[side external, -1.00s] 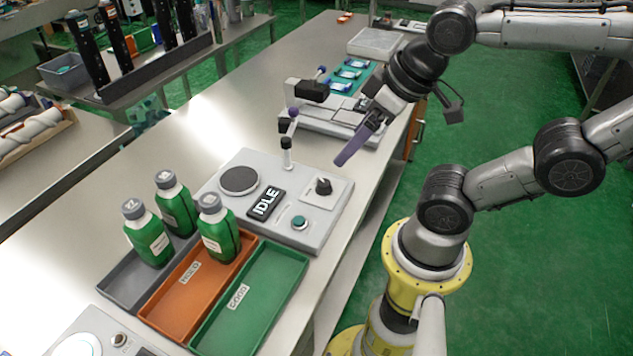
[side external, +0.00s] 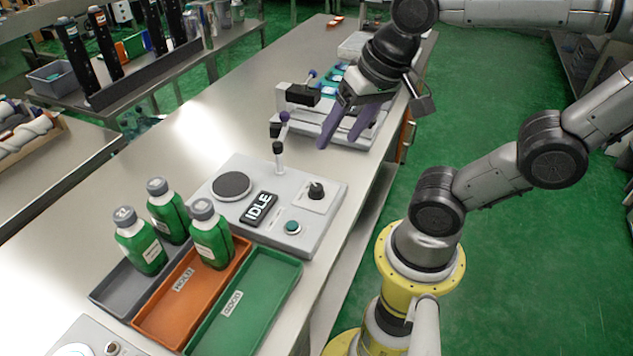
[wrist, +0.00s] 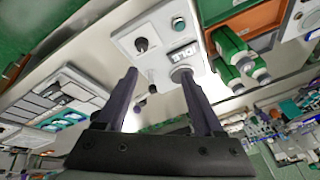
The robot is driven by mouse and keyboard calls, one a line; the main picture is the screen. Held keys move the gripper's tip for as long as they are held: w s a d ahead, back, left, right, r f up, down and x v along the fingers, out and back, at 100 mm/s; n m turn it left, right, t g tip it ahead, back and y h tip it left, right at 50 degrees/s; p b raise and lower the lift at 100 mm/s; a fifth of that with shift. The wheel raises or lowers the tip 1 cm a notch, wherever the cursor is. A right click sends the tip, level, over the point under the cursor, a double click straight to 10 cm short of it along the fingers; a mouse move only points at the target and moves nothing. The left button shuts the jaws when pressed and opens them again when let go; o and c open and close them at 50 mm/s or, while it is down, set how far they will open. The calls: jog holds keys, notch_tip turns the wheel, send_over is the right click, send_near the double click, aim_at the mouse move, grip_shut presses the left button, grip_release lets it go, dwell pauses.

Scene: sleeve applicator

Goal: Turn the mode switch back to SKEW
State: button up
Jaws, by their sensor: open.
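The grey applicator box (side external: 325,220) sits on the steel bench, with a round dark disc (side external: 231,186), a display reading IDLE (side external: 259,208) and a green button (side external: 293,227). A black mode switch knob (side external: 316,190) stands on its far right part; its setting is too small to read. The knob also shows in the wrist view (wrist: 141,44). My gripper (side external: 338,144) is open and empty, above the bench beyond the box, its purple fingers apart.
A post with a purple ball (side external: 284,116) rises at the box's far edge. A second machine (side external: 340,128) stands behind, below my gripper. Grey, orange (side external: 150,318) and green (side external: 275,290) trays are in front, with green bottles (side external: 140,240) at the grey and orange trays.

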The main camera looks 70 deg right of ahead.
aim_at(317, 186)
jog(key=w+d+f+m+g, duration=0.4)
jog(key=w+d+m+g, duration=0.1)
jog(key=w+m, duration=0.25)
jog(key=shift+m, duration=0.35)
jog(key=f, duration=0.9)
jog(key=s+f, duration=0.1)
jog(key=f, duration=0.3)
jog(key=shift+a+f, duration=0.15)
jog(key=shift+f, duration=0.2)
grip_shut()
